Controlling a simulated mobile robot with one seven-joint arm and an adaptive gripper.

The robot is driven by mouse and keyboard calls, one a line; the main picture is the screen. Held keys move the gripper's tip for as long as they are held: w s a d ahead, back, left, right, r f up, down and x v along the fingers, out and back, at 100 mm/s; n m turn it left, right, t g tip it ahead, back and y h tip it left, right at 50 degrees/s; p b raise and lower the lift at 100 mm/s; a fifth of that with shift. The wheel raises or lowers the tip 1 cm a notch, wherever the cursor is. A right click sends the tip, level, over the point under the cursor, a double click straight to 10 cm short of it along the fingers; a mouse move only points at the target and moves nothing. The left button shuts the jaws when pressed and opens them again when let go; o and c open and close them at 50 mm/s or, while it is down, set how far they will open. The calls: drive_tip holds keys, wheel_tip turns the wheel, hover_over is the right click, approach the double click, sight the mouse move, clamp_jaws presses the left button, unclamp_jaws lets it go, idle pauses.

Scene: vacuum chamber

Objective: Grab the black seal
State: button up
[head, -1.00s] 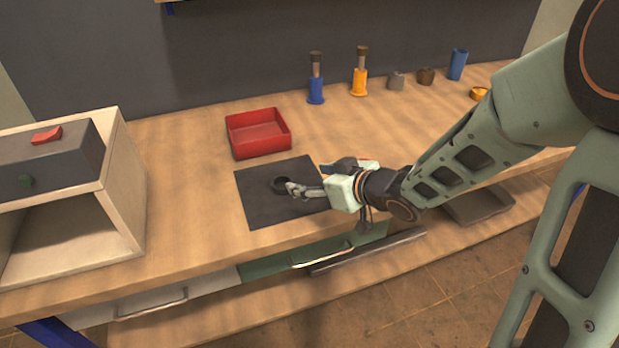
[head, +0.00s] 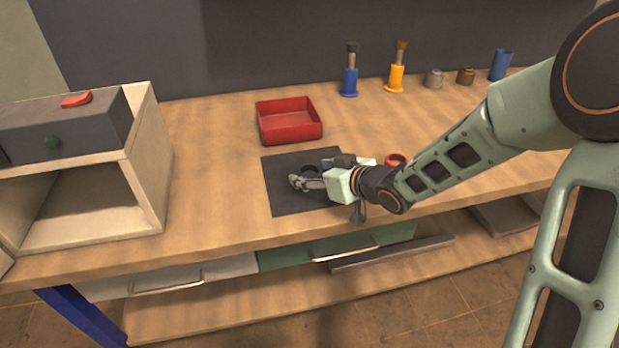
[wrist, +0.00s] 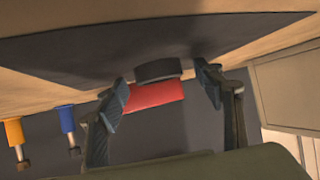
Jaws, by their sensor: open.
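The black seal (head: 309,169) is a short dark ring lying on the dark mat (head: 283,195) on the bench. My gripper (head: 307,177) is low over the mat at the seal, partly covering it in the head view. In the wrist view the seal (wrist: 158,70) lies between the two spread fingers of my gripper (wrist: 165,86), nearer their tips. A gap shows on both sides of it, so the open fingers do not grip it.
A red tray (head: 289,138) stands behind the mat. A red ring (head: 396,158) lies just behind my wrist. Blue (head: 349,82) and orange (head: 396,78) posts stand at the back. A wooden box (head: 150,165) with a grey unit is at left.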

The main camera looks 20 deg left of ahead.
drive_tip(key=shift+w+a+f, duration=0.1)
drive_tip(key=shift+w+a, duration=0.05)
drive_tip(key=c, duration=0.9)
drive_tip(key=shift+c, duration=0.2)
